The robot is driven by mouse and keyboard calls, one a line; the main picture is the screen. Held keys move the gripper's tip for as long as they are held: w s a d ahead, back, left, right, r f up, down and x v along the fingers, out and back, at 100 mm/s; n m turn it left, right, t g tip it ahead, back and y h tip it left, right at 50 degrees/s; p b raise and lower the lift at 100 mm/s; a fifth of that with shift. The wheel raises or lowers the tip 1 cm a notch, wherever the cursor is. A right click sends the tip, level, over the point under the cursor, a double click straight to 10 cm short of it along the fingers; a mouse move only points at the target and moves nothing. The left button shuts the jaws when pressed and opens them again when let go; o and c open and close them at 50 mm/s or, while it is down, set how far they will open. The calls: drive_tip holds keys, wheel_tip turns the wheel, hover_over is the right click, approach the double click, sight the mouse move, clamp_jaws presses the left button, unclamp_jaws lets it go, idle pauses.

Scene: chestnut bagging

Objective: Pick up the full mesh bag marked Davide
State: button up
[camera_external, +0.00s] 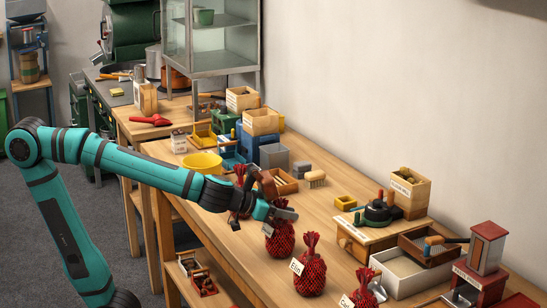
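Several red mesh bags with dark contents and white name tags stand in a row along the front of the wooden bench. One bag (280,241) is just below my gripper (275,200), its neck partly hidden by the gripper. Its tag is too small to read. Another bag (241,207) is partly hidden behind my wrist, its tag also unreadable. A nearer bag (311,277) has a tag that seems to read "Elin". A further bag (364,291) is cut by the bottom edge. I cannot make out "Davide" on any tag. Whether my fingers are open or touch a neck is unclear.
A yellow bowl (202,163) and a wooden tray (283,183) lie behind my arm. A brush (315,179), a wooden box (408,192), a white tray (405,272) and a red-topped stand (487,248) are to the right. Bare bench lies right of the bags.

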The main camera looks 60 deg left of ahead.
clamp_jaws()
